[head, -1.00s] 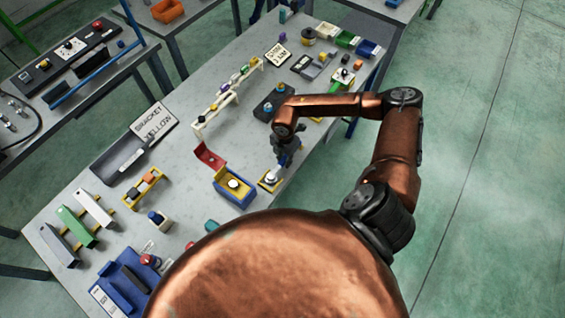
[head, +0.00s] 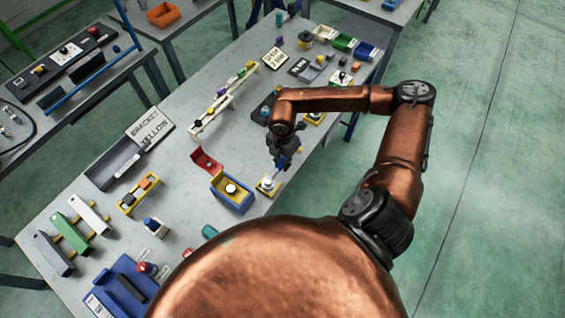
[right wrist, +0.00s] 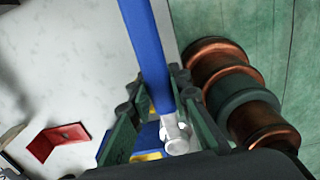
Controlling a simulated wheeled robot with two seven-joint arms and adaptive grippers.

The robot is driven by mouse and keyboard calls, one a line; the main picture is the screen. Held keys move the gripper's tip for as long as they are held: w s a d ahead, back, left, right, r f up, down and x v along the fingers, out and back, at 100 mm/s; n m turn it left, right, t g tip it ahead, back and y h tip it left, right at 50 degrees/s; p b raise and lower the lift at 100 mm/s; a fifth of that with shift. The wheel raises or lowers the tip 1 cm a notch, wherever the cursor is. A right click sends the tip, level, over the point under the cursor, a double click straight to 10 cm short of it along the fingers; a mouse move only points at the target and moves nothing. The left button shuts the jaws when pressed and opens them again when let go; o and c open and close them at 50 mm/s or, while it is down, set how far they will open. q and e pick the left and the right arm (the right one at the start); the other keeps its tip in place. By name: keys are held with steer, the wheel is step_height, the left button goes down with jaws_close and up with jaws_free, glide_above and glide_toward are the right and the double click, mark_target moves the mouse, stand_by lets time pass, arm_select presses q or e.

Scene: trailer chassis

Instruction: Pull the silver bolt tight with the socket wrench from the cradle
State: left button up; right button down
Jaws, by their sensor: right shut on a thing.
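In the head view the wrench is mostly hidden by the gripper. Just below the gripper is a small yellow-edged pad (head: 262,191) with a pale round part on it. I cannot make out the silver bolt separately, nor whether the socket touches it. My left gripper is not in view.
A white rack (head: 212,120) and a dark block stand behind. Coloured bars, trays and signs fill the left. Green floor is free at the right.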

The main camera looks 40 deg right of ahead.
steer(key=s+a+r+b, duration=0.2)
steer(key=s+a+r, duration=0.3)
steer(key=s+a, duration=0.15)
step_height(320, 180, up, 3)
steer(key=p, duration=0.7)
glide_above(267, 178)
steer(key=shift+r+m, duration=0.2)
steer(key=shift+m, duration=0.2)
steer(key=w+a+m+p, duration=0.1)
steer(key=w+a+p, duration=0.1)
steer(key=w+p, duration=0.5)
steer(key=shift+w+a+p, duration=0.2)
steer(key=shift+a+p, duration=0.2)
steer(key=shift+p, duration=0.05)
step_height(267, 178, down, 6)
steer(key=b, duration=0.5)
steer(key=shift+f, duration=0.25)
steer(key=shift+f+b, duration=0.5)
steer(key=shift+f, duration=0.25)
stand_by(0.4)
